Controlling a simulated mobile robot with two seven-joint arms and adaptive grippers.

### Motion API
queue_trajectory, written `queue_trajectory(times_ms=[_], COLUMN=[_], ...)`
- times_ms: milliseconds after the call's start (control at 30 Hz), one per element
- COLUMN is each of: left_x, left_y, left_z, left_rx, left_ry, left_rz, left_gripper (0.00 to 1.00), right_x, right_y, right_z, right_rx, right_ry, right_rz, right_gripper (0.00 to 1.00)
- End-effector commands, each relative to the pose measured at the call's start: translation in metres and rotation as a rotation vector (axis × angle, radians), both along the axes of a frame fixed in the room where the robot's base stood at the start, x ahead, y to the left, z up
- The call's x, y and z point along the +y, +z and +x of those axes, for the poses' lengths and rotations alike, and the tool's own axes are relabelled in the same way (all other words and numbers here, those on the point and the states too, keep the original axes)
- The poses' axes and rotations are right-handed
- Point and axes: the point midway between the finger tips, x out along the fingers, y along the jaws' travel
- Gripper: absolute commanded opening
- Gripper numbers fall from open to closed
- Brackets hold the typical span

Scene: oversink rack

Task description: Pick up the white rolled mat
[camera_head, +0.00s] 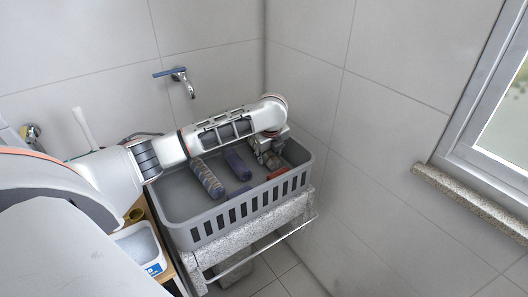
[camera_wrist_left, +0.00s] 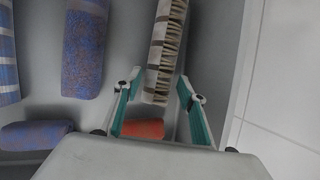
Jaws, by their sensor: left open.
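The white rolled mat (camera_wrist_left: 165,45), off-white with brown bands and a fringed, slatted side, lies in the grey basket. In the left wrist view its near end lies between the fingers of my left gripper (camera_wrist_left: 159,80), with a gap visible on each side. In the head view my left gripper (camera_head: 268,158) points down into the basket's right part and largely hides the mat. The gripper is open and holds nothing. My right gripper is not in view.
The grey basket (camera_head: 230,216) also holds a blue-purple roll (camera_wrist_left: 85,50), a striped roll (camera_head: 207,178), a small purple roll (camera_wrist_left: 35,135) and a red roll (camera_wrist_left: 142,130). Basket walls and the tiled wall (camera_head: 340,130) stand close right of the gripper. A tap (camera_head: 179,75) is behind.

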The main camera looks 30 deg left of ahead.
Motion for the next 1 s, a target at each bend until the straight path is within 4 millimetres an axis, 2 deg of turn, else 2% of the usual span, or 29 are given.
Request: queue_trajectory(times_ms=[167, 400, 433, 533, 867, 1000], left_x=[0.004, 0.004, 0.004, 0.004, 0.004, 0.004], left_y=[-0.016, -0.018, -0.018, -0.018, -0.017, -0.010], left_z=[0.006, 0.007, 0.007, 0.007, 0.008, 0.008], left_rx=[0.000, -0.001, -0.001, -0.001, -0.002, -0.003], left_ry=[0.001, 0.000, 0.000, 0.000, 0.001, 0.001], left_rz=[-0.002, -0.002, -0.002, -0.002, -0.002, -0.002], left_gripper=[0.41, 0.41, 0.38, 0.13, 0.13, 0.13], right_x=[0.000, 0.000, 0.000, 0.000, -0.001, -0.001], right_y=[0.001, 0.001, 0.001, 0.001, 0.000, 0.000], right_z=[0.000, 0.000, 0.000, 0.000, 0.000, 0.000], right_rx=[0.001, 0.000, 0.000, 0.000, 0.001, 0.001], right_ry=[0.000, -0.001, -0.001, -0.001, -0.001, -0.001], right_rz=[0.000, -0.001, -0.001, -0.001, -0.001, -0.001], right_gripper=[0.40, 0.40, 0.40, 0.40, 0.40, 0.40])
